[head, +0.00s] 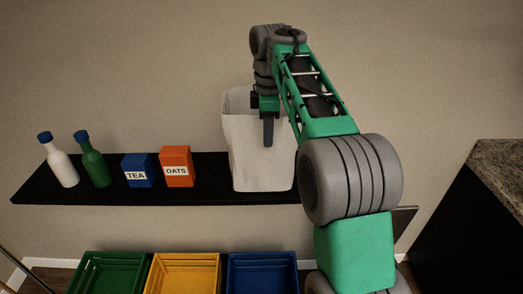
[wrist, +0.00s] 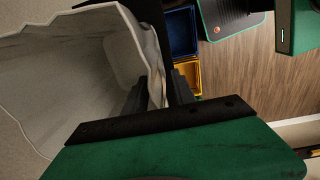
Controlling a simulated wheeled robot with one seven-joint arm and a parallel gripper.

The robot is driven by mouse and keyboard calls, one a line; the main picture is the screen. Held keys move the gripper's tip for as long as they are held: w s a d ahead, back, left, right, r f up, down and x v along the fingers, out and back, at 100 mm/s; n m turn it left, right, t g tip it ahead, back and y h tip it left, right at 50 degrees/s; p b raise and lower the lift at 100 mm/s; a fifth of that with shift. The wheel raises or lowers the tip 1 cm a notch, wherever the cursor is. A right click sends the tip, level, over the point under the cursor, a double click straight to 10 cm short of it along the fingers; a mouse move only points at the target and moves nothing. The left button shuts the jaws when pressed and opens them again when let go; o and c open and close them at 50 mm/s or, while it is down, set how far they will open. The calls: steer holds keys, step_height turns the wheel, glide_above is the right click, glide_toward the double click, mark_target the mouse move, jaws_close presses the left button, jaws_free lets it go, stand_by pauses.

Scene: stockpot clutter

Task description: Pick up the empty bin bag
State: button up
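The empty bin bag (head: 262,160) is a white, open-topped bag standing upright on the black shelf. In the wrist view its pale wall and wavy rim (wrist: 75,60) fill the left side, and the inside I can see holds nothing. My gripper (head: 268,130) is at the bag's near rim, pointing down. In the wrist view my gripper (wrist: 158,92) has its fingers apart, one on the inner side of the bag wall and one outside, with the wall between them. The fingertips are partly hidden by the bag.
On the black shelf (head: 215,185), left of the bag, stand an orange OATS box (head: 176,165), a blue TEA box (head: 138,170), a green bottle (head: 93,160) and a white bottle (head: 60,162). Below are green (head: 108,272), yellow (head: 183,272) and blue (head: 262,272) bins. A counter (head: 500,165) stands right.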

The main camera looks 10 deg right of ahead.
steer(key=shift+w+f, duration=0.1)
steer(key=shift+f, duration=0.7)
jaws_close()
stand_by(0.8)
